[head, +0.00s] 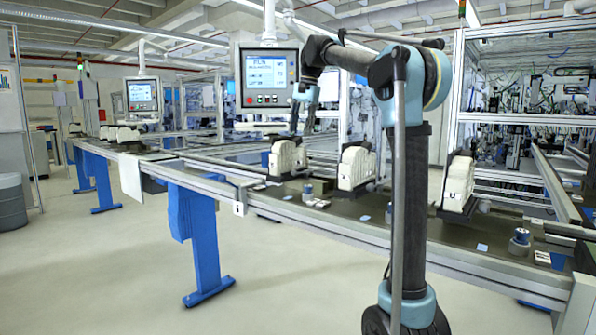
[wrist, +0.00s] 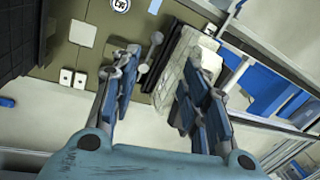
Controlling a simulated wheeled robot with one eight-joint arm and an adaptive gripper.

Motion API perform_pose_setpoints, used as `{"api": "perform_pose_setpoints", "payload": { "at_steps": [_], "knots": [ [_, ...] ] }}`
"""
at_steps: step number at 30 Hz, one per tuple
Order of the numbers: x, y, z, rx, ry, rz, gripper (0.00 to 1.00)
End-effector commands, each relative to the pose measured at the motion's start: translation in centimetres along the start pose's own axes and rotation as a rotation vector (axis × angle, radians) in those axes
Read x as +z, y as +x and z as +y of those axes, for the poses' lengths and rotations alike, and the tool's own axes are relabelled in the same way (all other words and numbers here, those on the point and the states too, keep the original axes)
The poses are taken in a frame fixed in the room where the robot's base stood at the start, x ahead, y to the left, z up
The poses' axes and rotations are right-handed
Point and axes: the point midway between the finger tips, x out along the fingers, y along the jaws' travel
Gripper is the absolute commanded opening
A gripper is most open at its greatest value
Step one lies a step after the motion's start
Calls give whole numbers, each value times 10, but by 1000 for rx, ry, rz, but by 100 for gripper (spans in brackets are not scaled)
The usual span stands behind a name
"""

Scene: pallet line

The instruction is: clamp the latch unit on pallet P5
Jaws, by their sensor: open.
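White block-shaped latch units stand in a row on the line in the head view: one at the left (head: 287,157), one in the middle (head: 356,168) and one at the right (head: 459,182). No pallet label is readable, so I cannot tell which is P5. My gripper (head: 302,122) points down just above the left unit. In the wrist view my gripper (wrist: 178,52) is open, its fingers spread. A white unit (wrist: 176,82) shows between them, nearer the right finger, which partly covers it. I cannot tell whether the fingers touch it.
The metal conveyor rail (head: 340,222) runs along the front of the line. A monitor (head: 267,76) stands behind my gripper. Small cylindrical parts (head: 519,241) sit on the line. Blue legs (head: 197,232) stand below; the floor in front is clear.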

Motion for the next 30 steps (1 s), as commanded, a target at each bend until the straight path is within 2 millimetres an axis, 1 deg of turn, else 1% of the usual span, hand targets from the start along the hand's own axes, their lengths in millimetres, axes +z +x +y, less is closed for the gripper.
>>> {"api": "perform_pose_setpoints", "payload": {
  "at_steps": [5, 12, 24, 30],
  "knots": [
    [-6, 19, 6, 0, 10, 2, 41],
    [-10, 60, 11, 0, 17, 4, 41],
    [-11, 130, 12, 0, 19, 5, 41],
    [-11, 155, 12, 0, 19, 6, 41]
  ]
}}
